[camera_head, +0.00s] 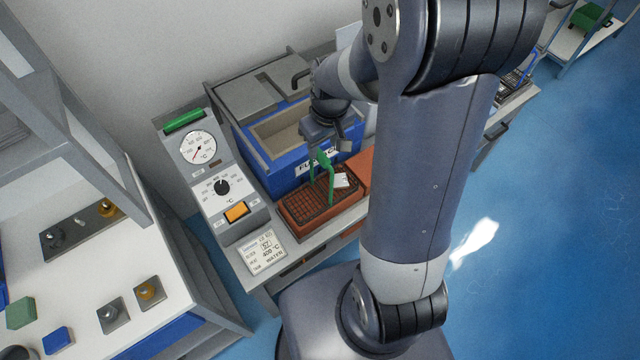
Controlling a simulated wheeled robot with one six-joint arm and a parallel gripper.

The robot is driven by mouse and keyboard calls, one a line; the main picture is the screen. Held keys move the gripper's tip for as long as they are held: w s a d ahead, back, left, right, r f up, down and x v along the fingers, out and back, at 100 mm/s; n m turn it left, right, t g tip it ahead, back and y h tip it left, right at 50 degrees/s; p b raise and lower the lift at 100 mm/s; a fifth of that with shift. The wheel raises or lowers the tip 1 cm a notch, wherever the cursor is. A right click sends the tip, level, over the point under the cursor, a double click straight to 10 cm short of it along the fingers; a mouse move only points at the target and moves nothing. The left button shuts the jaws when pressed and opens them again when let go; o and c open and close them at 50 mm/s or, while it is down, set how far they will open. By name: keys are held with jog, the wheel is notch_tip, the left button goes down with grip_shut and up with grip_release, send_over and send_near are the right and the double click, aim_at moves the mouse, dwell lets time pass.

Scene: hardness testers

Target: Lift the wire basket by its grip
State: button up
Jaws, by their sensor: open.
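The wire basket (304,208) is a dark, low mesh basket resting on a reddish-brown block in front of a blue furnace. Its green grip (331,187) rises above the basket. My gripper (324,146) is open at the top of the grip, pointing down. The top of the grip is close to or between the jaws; I cannot tell whether they touch it. My own arm hides part of the area to the right of the basket.
The blue furnace (288,176) has an open top and a grey lid (262,88) behind. A control panel (222,188) with a dial stands left of the basket. A white table (75,262) with small blocks is at the left. Blue floor (540,220) is clear at the right.

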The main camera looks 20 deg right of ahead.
aim_at(322, 155)
jog(key=shift+w+a+f+p, duration=0.1)
jog(key=shift+a+f+p, duration=0.15)
jog(key=shift+f, duration=1.4)
jog(key=shift+a+f+p, duration=0.1)
jog(key=shift+f+p, duration=0.1)
jog(key=shift+f, duration=1.4)
grip_shut()
